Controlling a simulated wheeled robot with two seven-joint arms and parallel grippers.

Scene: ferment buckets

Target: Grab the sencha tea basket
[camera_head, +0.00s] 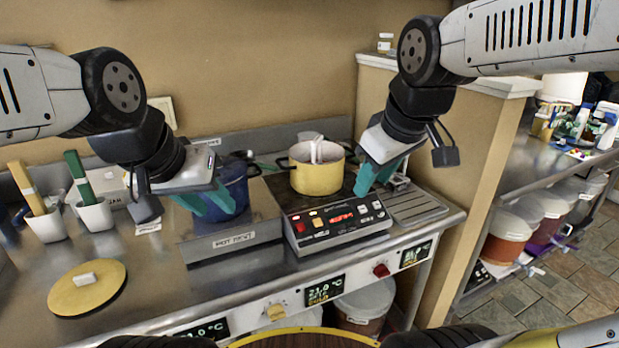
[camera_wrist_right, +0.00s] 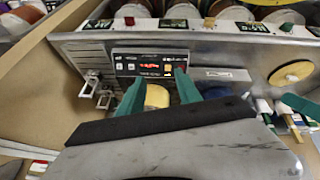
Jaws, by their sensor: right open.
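I cannot read a sencha label on anything, so I cannot tell which thing is the sencha tea basket. A yellow pot (camera_head: 318,178) stands on the control unit with a pale upright piece (camera_head: 316,150) in it. My right gripper (camera_head: 376,175) is open, just right of and above the pot. In the right wrist view the yellow pot (camera_wrist_right: 157,96) shows beyond and between its teal fingers (camera_wrist_right: 160,88). My left gripper (camera_head: 212,206) is open and empty in front of a blue pot (camera_head: 233,180), partly hiding it.
Two white cups with a yellow-handled (camera_head: 45,228) and a green-handled tool (camera_head: 95,217) stand at the left. A round yellow lid (camera_head: 87,298) lies at the front left. A control panel (camera_head: 338,222) is below the pot. A partition wall (camera_head: 480,170) stands at the right.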

